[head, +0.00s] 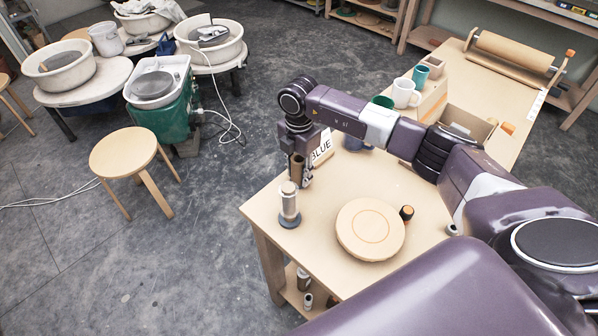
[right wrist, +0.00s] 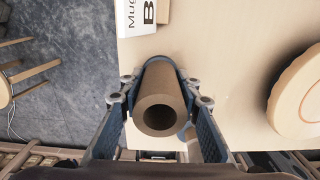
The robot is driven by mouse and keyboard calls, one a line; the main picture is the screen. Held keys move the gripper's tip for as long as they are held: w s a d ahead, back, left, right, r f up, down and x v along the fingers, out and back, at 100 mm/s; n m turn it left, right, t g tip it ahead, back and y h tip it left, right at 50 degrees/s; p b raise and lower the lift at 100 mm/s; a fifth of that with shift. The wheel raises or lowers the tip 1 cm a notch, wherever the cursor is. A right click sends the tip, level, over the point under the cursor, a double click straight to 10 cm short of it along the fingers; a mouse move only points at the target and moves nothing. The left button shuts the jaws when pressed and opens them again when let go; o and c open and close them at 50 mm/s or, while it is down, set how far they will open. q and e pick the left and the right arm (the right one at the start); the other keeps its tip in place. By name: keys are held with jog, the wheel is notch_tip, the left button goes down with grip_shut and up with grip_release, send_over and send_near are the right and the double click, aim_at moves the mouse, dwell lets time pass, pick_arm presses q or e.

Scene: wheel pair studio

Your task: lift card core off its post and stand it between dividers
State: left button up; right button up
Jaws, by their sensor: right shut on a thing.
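My right gripper (head: 299,178) is shut on a brown card core (head: 297,166) near the table's left edge. In the right wrist view, the core (right wrist: 160,100) sits upright between the two fingers (right wrist: 160,118), its open end facing the camera and its hole dark. A pale grey post (head: 289,203) on a round dark base stands just below the core in the head view. I cannot tell whether the core's lower end still overlaps the post. I cannot clearly make out dividers. My left gripper is not in view.
A round wooden board (head: 370,229) and a small dark cylinder (head: 406,212) lie to the right. A "BLUE" sign (head: 322,147) stands behind the gripper. Cups (head: 405,93) and an open box (head: 458,122) are farther back. A stool (head: 123,152) stands left of the table.

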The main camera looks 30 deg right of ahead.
aim_at(299, 165)
jog(key=shift+c, duration=0.7)
jog(key=shift+r, duration=0.25)
jog(key=shift+r+p, duration=1.1)
jog(key=shift+r, duration=0.15)
jog(key=shift+r+p, duration=2.1)
jog(key=shift+r, duration=0.75)
